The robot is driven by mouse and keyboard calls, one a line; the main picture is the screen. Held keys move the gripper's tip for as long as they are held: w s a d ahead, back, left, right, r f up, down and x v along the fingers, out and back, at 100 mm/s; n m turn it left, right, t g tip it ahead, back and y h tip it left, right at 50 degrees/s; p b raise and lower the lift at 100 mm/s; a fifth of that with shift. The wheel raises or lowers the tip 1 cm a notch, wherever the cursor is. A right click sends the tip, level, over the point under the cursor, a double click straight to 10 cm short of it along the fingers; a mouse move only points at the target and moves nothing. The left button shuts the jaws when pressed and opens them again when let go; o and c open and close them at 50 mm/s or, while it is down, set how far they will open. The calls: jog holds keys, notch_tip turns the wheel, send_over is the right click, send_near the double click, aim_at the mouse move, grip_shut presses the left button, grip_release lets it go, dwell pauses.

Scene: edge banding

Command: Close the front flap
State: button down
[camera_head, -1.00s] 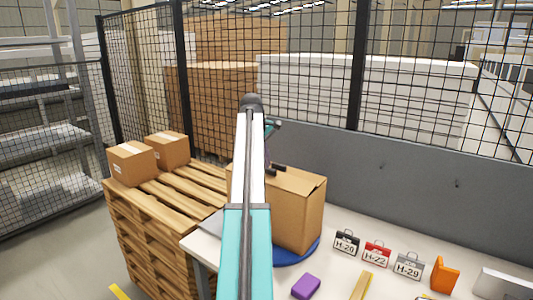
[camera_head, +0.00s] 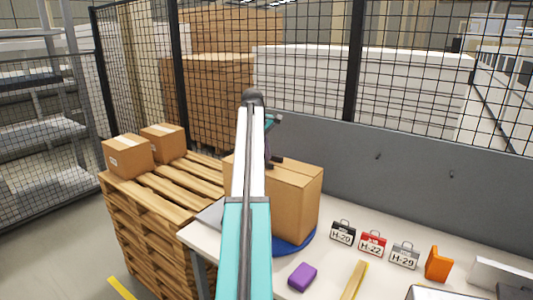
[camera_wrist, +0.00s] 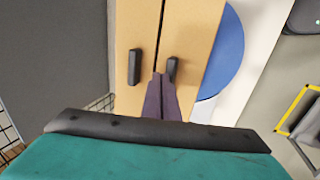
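The cardboard box (camera_head: 297,205) stands on a blue round turntable (camera_head: 308,238) at the table's left end. In the head view its top looks flat, with flaps lying down; my arm hides its left part. In the wrist view the tan box top (camera_wrist: 195,45) shows a long seam down its middle. I cannot tell which flap is the front one. My gripper (camera_head: 277,160) is just over the box top. In the wrist view its two dark fingers (camera_wrist: 153,68) are apart, one each side of the seam, with nothing between them. Contact with the cardboard cannot be told.
A pallet stack (camera_head: 150,225) with two small boxes (camera_head: 129,156) stands left. A grey wall (camera_head: 410,160) and mesh fence stand behind.

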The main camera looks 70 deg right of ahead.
jog(key=shift+a, duration=0.2)
jog(key=shift+w+a+r+p, duration=0.15)
jog(key=shift+a+r+p, duration=0.1)
jog(key=shift+a+p, duration=0.2)
dwell(0.4)
jog(key=shift+r, duration=0.1)
jog(key=shift+w+r+p, duration=0.15)
jog(key=shift+r+p, duration=0.2)
jog(key=shift+r, duration=0.1)
notch_tip(320, 180, up, 13)
jog(key=b, duration=0.2)
dwell(0.5)
